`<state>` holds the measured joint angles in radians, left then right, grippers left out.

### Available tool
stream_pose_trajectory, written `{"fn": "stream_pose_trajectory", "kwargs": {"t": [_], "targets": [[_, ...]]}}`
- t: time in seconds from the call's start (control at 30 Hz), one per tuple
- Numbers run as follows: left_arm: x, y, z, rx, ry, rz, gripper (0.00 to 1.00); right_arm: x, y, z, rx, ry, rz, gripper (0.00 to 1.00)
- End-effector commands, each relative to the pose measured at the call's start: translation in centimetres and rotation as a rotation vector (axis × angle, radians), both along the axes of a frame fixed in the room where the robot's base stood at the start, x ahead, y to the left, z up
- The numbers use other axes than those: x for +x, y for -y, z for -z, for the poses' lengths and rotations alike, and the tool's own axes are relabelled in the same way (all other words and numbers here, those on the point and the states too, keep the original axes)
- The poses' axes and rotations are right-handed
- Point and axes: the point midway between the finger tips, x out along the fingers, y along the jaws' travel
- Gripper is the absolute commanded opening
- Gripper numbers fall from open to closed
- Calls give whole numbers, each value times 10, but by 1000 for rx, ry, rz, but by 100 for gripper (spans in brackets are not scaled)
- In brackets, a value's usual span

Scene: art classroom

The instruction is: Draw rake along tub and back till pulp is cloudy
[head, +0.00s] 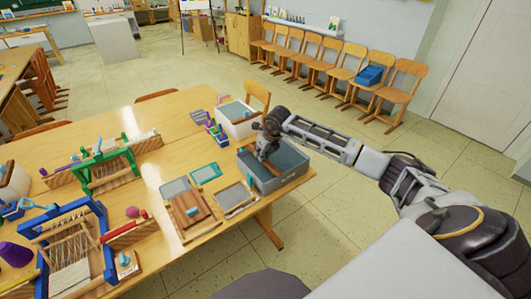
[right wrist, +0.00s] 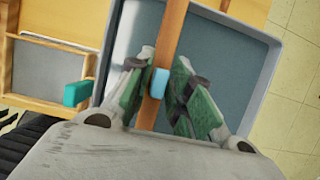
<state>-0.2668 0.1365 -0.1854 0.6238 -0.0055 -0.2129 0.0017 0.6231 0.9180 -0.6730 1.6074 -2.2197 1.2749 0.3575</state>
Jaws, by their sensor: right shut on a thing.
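A grey rectangular tub (head: 291,180) stands at the right end of the wooden table in the head view; its pale rim (right wrist: 262,75) and grey-blue inside fill much of the right wrist view. My right gripper (head: 266,147) is over the tub. In the right wrist view the gripper (right wrist: 158,90) has its green-padded fingers closed on both sides of the rake's brown wooden shaft (right wrist: 171,28), with a light-blue piece between them. The rake's lower end is hard to make out. I cannot tell how cloudy the pulp is. My left gripper is out of view.
Framed screens (head: 236,197) and a wooden board (head: 190,214) lie left of the tub. A white basin (head: 236,121) stands behind it. Looms (head: 105,168) crowd the table's left part. The floor (head: 345,190) right of the table is clear.

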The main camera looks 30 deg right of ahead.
Motion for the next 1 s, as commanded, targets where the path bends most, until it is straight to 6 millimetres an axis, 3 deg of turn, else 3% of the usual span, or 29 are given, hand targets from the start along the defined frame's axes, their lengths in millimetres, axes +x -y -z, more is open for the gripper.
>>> {"fn": "stream_pose_trajectory", "kwargs": {"t": [0.5, 0.93, 0.97, 1.0], "targets": [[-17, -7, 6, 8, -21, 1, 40, -4, -59, -1, 2, 3, -2, 0], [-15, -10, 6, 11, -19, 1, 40, -5, -66, -1, 4, 3, -3, 0], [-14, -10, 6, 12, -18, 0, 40, -5, -66, -1, 4, 3, -3, 24], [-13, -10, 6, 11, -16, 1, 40, -5, -66, -1, 5, 3, -3, 29]]}}
